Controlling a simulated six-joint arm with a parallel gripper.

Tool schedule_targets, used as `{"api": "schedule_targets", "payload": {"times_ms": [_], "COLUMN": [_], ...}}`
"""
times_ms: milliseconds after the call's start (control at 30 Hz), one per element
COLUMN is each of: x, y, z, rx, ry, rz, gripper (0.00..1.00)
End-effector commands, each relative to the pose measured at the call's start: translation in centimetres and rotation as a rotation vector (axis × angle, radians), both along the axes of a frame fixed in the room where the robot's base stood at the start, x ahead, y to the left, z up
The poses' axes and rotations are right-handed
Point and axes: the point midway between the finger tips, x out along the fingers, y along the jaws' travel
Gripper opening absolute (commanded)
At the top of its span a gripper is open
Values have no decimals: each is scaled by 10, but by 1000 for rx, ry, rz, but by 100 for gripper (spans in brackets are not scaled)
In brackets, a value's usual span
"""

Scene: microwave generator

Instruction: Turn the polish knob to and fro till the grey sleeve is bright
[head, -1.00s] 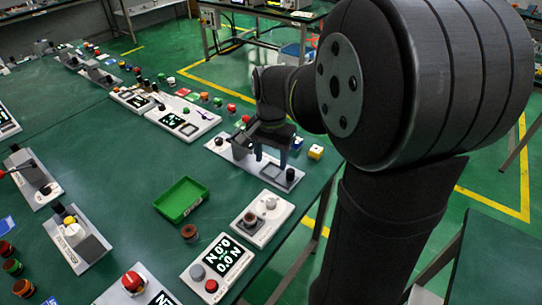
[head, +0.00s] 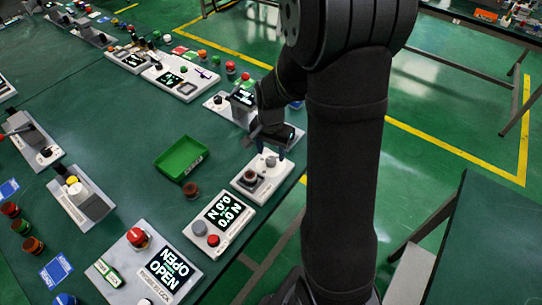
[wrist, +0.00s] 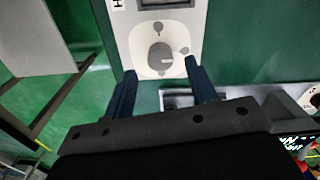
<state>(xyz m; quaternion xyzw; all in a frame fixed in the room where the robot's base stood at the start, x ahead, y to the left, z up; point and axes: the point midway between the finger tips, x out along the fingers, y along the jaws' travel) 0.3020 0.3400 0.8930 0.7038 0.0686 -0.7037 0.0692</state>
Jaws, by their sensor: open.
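The white polish unit (head: 252,187) stands near the table's right edge. Its light grey round knob (head: 270,162) is at the far end. A dull, ring-like piece (head: 250,176), apparently the sleeve, sits on the dark square at the near end; its finish is too small to judge. My gripper (head: 271,150) is over the knob end, fingers down. In the wrist view my gripper (wrist: 160,66) is open and empty, with the knob (wrist: 160,56) showing between its blue fingertips. I cannot tell whether they are level with it. The sleeve is out of the wrist view.
A green tray (head: 180,158) and a brown cylinder (head: 190,189) stand left of the unit. A display box (head: 222,212) with two buttons is close in front. Another device (head: 228,106) stands just behind my gripper. Bare table lies left of the tray.

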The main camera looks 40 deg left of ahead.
Motion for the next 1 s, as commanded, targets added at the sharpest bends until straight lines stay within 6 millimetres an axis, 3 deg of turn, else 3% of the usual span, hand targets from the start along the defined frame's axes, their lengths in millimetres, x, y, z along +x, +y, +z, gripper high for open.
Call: {"api": "schedule_targets", "payload": {"times_ms": [233, 600, 833, 1000], "x": [0, 0, 0, 0], "y": [0, 0, 0, 0], "z": [-28, -33, -32, -32], "rx": [-1, 1, 1, 1], "ry": [1, -1, -1, -1], "rz": [0, 0, 0, 4], "gripper": [52, 52, 9, 8]}}
